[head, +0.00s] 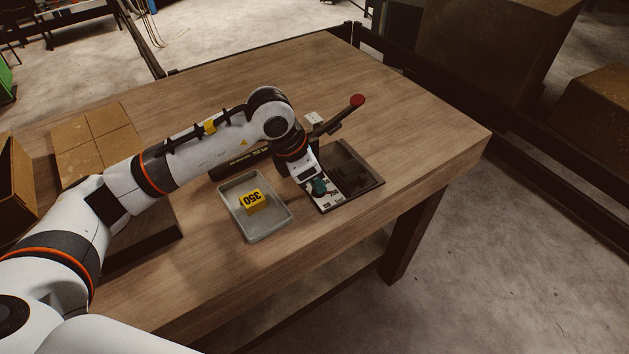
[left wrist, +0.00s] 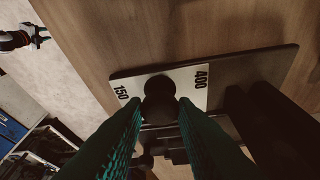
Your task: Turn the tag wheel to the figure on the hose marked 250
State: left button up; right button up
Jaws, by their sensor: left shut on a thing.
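The crimper is a dark base plate (head: 358,168) with a white scale plate and a lever ending in a red knob (head: 357,100). My left gripper (head: 319,187), with teal fingers, is down at the scale plate. In the left wrist view its fingers are shut on the dark round tag wheel (left wrist: 160,92). The figures 150 and 400 show on the white plate (left wrist: 185,78) either side of the wheel; which figure the wheel points to cannot be read. A dark hose (head: 238,162) with a small label lies partly behind my left arm; its figure is unreadable. My right gripper (left wrist: 38,36) shows small, apparently open.
A grey tray (head: 238,227) holding a yellow block (head: 252,201) marked 350 stands left of the crimper. A small white piece (head: 314,118) lies behind it. Cardboard (head: 95,142) lies at the left. The wooden table's (head: 420,120) right side is clear.

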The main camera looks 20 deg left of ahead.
pick_arm(q)
jog(key=shift+n, duration=0.4)
jog(key=o, duration=1)
jog(key=b+v, duration=0.3)
jog(key=v, duration=0.9)
jog(key=shift+s+r, duration=0.1)
